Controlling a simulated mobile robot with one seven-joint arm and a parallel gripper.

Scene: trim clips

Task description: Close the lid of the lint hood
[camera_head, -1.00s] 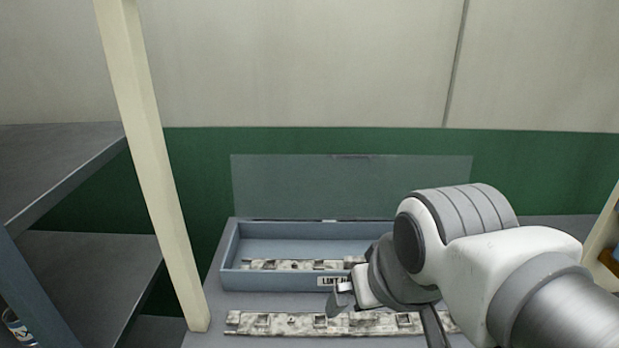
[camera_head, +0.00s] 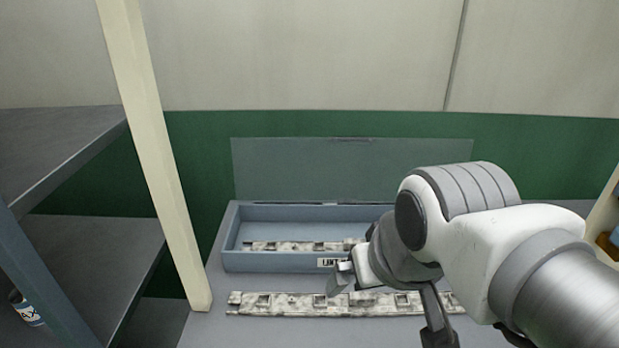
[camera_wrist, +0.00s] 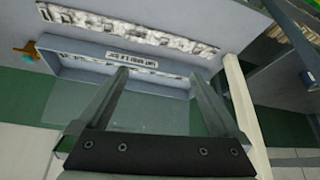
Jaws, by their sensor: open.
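The lint hood (camera_head: 243,261) is a shallow blue-grey box with a label on its front wall. Its clear lid (camera_head: 300,170) stands upright along the back edge, so the hood is open. A mottled white-grey trim strip (camera_head: 290,246) lies inside the hood. In the wrist view the hood (camera_wrist: 80,73) shows upside down with its label, and the clear lid (camera_wrist: 150,120) shows between the fingers. My gripper (camera_head: 385,292) is open and empty, in front of the hood's right part in the head view. My arm hides the hood's right end. The wrist view shows both fingers (camera_wrist: 160,105) spread.
A second mottled strip (camera_head: 290,304) lies on the grey table (camera_head: 245,335) in front of the hood. A cream post (camera_head: 155,160) stands at the left, beside grey shelves (camera_head: 90,260) with a small bottle (camera_head: 25,308). A green and pale wall (camera_head: 300,60) is behind.

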